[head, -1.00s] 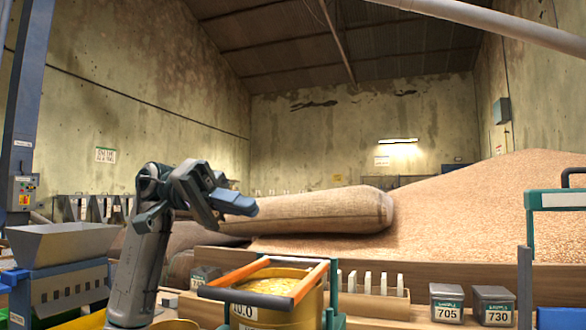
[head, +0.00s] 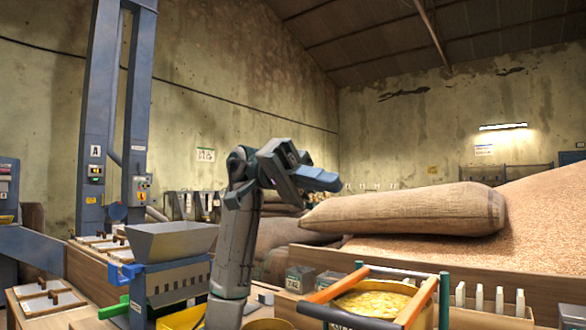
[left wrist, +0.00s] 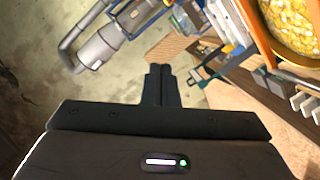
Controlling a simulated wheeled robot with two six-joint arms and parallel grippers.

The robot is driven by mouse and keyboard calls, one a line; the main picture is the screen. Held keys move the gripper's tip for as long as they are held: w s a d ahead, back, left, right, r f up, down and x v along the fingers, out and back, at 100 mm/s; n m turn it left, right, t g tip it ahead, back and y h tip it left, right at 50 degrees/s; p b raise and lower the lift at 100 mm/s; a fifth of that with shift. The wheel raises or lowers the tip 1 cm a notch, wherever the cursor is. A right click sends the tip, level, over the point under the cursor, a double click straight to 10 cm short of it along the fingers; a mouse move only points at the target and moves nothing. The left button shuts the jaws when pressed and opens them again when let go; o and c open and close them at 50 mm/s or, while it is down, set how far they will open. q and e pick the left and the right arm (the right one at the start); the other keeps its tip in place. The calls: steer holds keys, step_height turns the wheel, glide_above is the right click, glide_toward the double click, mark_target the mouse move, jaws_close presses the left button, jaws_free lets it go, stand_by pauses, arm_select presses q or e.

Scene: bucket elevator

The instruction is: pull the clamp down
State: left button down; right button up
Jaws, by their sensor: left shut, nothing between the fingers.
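A green handle (head: 114,309) sticks out to the left low on the blue hopper stand (head: 168,285); it looks like the clamp's lever, but I cannot tell for sure. My right gripper is not in view.
A yellow bucket of grain (head: 375,303) with an orange-ended frame stands at the lower right. Tall blue elevator legs (head: 97,120) rise at the left. Lidded trays (head: 45,300) lie at the lower left. A big sack (head: 410,208) lies behind my gripper.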

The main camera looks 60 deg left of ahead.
arm_select(q)
steer(key=s+v, duration=0.1)
steer(key=v, duration=0.5)
steer(key=shift+r, duration=0.3)
steer(key=shift+s+a, duration=0.1)
